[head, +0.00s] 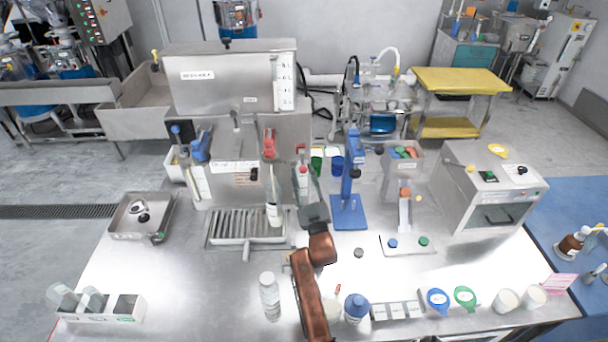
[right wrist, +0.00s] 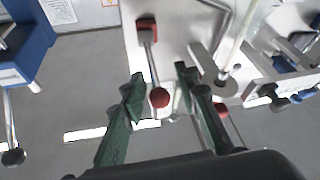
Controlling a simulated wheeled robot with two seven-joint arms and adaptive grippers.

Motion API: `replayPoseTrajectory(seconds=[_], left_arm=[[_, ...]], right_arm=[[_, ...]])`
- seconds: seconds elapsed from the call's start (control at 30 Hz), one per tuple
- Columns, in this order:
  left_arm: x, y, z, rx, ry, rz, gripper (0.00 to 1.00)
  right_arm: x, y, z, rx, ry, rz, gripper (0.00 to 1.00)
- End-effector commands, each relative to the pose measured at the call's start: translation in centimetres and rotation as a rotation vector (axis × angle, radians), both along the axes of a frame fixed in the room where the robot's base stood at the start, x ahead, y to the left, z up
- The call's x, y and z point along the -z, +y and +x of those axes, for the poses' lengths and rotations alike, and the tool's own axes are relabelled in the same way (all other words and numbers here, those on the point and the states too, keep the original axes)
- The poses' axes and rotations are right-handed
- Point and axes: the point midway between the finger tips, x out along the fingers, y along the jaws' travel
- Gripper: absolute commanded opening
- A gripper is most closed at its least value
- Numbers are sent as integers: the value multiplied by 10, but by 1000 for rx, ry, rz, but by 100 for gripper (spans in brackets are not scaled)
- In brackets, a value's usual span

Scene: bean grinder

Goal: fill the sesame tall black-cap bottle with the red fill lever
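A red lever (head: 269,143) sits on the front of the steel filling machine (head: 235,82). A tall narrow pale bottle (head: 273,212) stands below it at the right end of the drip grate; I see no black cap on it, and its label is too small to read. My right gripper (head: 304,160) is raised to the right of this lever. In the right wrist view its green fingers (right wrist: 160,82) are apart, with a red ball-ended lever (right wrist: 158,97) showing between them; I cannot tell whether they touch it. My left gripper is not in view.
A blue stand (head: 349,185) is close to the right of my right arm. A clear bottle (head: 270,297) and a blue-capped bottle (head: 356,308) stand near the front edge. A steel tray (head: 127,230) lies at left.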

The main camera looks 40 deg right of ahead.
Motion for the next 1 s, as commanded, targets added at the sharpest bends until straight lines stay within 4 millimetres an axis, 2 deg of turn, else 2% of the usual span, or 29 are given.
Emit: replayPoseTrajectory(seconds=[0.17,0.27,0.37,0.43,0.57,0.8,1.0], left_arm=[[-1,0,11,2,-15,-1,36],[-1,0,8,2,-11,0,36],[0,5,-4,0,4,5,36],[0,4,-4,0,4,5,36],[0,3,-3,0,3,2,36],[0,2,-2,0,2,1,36],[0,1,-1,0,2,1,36]], right_arm=[[-3,-1,-2,2,-5,-3,37],[-3,-2,-2,3,-6,-3,37],[-5,-2,-2,2,-8,-4,37],[-10,-2,-2,2,-8,-6,37],[-29,0,-2,1,-11,-7,37],[-76,0,-2,1,-12,-9,37],[-99,0,-2,0,-9,-6,37]])
